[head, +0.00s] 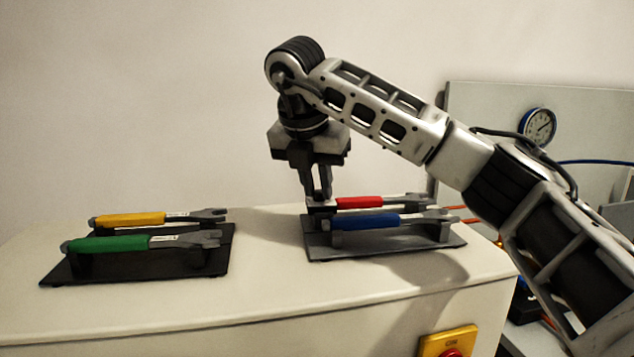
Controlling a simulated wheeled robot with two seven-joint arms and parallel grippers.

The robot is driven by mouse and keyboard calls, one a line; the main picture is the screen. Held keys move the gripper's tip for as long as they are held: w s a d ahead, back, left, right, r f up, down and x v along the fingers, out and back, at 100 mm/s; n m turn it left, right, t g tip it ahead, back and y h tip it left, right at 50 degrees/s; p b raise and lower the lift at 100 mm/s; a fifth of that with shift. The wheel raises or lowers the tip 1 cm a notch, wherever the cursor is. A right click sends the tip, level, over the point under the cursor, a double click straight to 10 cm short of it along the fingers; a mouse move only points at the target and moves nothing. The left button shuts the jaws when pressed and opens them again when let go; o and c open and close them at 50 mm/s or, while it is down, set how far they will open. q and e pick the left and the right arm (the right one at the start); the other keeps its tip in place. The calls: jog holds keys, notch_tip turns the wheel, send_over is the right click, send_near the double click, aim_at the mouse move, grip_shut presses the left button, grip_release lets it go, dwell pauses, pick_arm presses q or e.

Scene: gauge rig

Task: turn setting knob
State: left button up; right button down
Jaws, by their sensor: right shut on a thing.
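A wrench with a red grip (360,202) lies at the back of the grey stand (395,253) at right. My right gripper (318,197) points down from above and is shut on the left end of the red wrench. The setting knob at that end is hidden by the fingers, so its position cannot be read. A wrench with a blue grip (366,222) lies in front of it on the same stand. My left gripper is out of view.
A black stand (200,264) at left holds a yellow-gripped wrench (130,219) and a green-gripped wrench (118,244). The bench top (270,245) between the stands is clear. A round gauge (540,127) is on a panel at the back right. A yellow switch box (462,338) is on the bench front.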

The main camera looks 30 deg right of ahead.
jog(key=c, duration=1.3)
grip_release()
jog(key=shift+r, duration=0.15)
jog(key=shift+a+r, duration=0.1)
jog(key=shift+r, duration=0.25)
pick_arm(q)
jog(key=p, duration=0.1)
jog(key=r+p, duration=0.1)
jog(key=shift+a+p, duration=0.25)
jog(key=shift+p, duration=0.05)
pick_arm(e)
jog(key=v, duration=1.5)
jog(key=shift+s+a, duration=0.15)
jog(key=shift+f, duration=0.1)
